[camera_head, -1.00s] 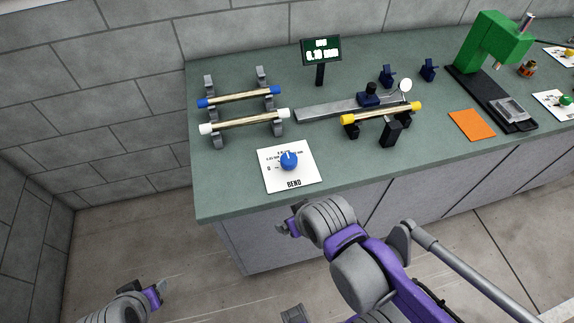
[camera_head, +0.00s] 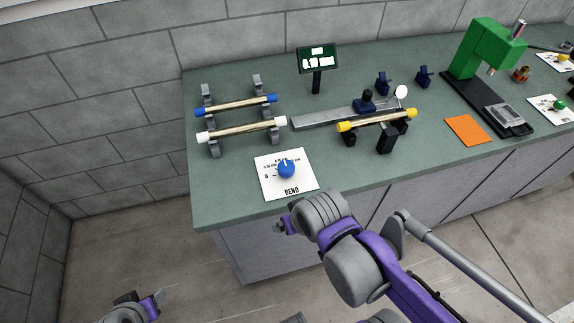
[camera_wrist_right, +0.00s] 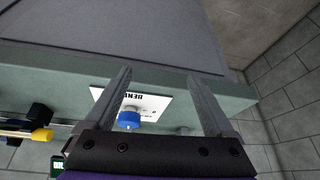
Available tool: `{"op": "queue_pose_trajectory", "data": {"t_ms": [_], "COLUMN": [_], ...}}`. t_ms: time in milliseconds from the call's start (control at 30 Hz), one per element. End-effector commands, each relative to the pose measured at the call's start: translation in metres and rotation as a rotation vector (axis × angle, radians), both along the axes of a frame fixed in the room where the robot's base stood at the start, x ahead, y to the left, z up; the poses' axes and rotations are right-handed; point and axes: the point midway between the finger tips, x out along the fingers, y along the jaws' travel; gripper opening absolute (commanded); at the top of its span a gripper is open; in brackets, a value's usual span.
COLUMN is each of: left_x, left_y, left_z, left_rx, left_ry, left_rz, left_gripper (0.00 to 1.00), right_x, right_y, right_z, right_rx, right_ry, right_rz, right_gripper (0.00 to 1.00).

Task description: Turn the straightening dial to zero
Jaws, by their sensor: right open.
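The dial is a blue knob (camera_head: 286,169) on a white plate (camera_head: 300,187) marked BEND, near the bench's front edge. Its white pointer line points roughly to the far side; a 0 is printed to its left. The knob also shows in the right wrist view (camera_wrist_right: 129,119), between and beyond the fingers, touched by neither. My right gripper (camera_head: 281,224) is in front of and below the bench edge; in the wrist view its fingers (camera_wrist_right: 160,78) are wide apart and empty. My left gripper (camera_head: 162,296) is low at the bottom left, away from the bench; its fingers are too small to judge.
Behind the plate, a rack (camera_head: 212,148) holds a blue-ended and a white-ended rod. A yellow-ended rod (camera_head: 377,120) rests on black supports to the right, by a small display (camera_head: 318,59). A green press (camera_head: 482,50) and orange sheet (camera_head: 468,130) stand further right.

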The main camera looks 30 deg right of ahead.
Motion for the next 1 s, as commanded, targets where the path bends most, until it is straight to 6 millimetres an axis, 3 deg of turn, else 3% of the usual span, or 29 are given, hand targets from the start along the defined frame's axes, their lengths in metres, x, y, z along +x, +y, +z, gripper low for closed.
{"op": "queue_pose_trajectory", "data": {"t_ms": [300,500,767,1000], "left_x": [0.002,0.003,0.003,0.001], "left_y": [0.0,0.0,0.0,0.0], "left_z": [0.006,0.008,0.008,0.004], "left_rx": [0.0,0.0,0.0,0.0], "left_ry": [-0.004,-0.005,-0.005,-0.002], "left_rz": [0.0,0.0,0.0,0.0], "left_gripper": [0.5,0.5,0.5,0.5], "right_x": [0.091,0.131,0.143,0.143], "right_y": [-0.035,-0.057,-0.065,-0.065], "right_z": [0.078,0.102,0.101,0.06], "right_rx": [0.158,0.203,0.214,0.214], "right_ry": [0.243,0.356,0.398,0.397], "right_rz": [-0.547,-0.837,-0.95,-0.947], "right_gripper": [0.89,0.89,0.89,0.89]}}
